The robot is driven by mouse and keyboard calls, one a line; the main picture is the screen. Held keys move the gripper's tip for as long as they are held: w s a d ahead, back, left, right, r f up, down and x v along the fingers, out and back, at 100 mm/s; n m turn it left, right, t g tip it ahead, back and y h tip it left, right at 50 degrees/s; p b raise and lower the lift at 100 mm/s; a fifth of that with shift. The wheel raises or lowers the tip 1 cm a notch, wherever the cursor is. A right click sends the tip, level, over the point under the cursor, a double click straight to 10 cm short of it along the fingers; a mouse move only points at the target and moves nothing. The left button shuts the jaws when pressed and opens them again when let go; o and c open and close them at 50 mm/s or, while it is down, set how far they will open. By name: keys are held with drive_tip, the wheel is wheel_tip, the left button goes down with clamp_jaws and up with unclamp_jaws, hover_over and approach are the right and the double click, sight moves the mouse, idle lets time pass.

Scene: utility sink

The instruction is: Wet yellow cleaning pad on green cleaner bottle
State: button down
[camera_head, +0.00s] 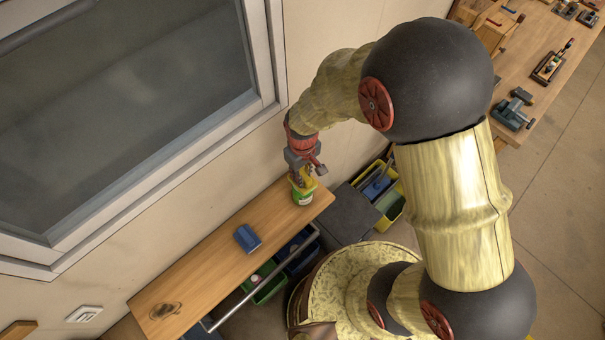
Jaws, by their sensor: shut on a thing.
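My gripper (304,172) points down over the right end of the wooden shelf. It is shut on the yellow cleaning pad (298,183), which shows only in small part below the fingers. The green cleaner bottle (303,197) stands on the shelf directly below the gripper, green with a pale label. From above, the pad is at the top of the bottle; I cannot tell if the two touch. The fingers hide much of the pad and of the bottle's top.
A blue block-like object (247,238) lies on the wooden shelf (205,262), left of the bottle. A metal rail (262,283) runs along the shelf's front, with green and blue bins below. A window (125,110) is behind. A yellow tool bin (391,205) stands right.

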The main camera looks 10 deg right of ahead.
drive_tip(key=shift+r+p, duration=2.25)
drive_tip(key=shift+r, duration=1.2)
